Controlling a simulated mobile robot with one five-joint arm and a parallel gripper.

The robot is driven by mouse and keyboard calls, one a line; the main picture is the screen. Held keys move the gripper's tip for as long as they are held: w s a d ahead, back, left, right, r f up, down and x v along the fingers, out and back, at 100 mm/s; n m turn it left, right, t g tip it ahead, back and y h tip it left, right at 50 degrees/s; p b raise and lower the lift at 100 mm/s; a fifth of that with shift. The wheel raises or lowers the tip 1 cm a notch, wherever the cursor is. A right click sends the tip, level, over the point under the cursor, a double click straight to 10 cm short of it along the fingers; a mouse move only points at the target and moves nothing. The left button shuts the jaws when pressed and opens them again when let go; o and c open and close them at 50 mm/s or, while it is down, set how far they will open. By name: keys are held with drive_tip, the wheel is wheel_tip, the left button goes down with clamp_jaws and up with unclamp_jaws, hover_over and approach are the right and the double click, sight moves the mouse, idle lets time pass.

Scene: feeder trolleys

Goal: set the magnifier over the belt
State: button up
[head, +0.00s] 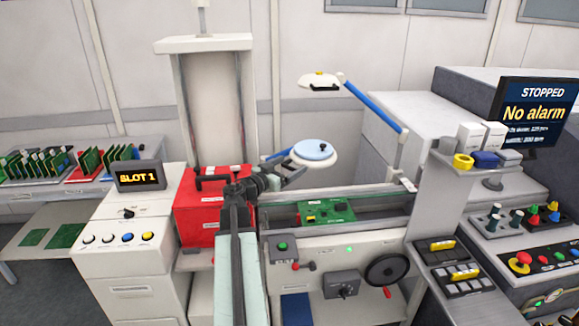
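A green circuit board (337,212) lies on the belt, below the magnifier in the picture. My gripper (296,173) is at the magnifier's lower left. Its fingers are small and dark, and I cannot tell whether they touch the rim or are open or shut.
A white lamp head (318,79) on a blue arm (373,102) hangs above and behind. A red box with a black handle (214,222) stands left of the belt. A handwheel (387,270) is on the front panel. A screen (538,112) at right reads "STOPPED, No alarm".

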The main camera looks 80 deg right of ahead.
drive_tip(key=shift+s, duration=0.15)
drive_tip(key=shift+a, duration=0.1)
drive_tip(key=v, duration=0.7)
drive_tip(key=shift+w+a, duration=0.2)
drive_tip(key=shift+a, duration=0.1)
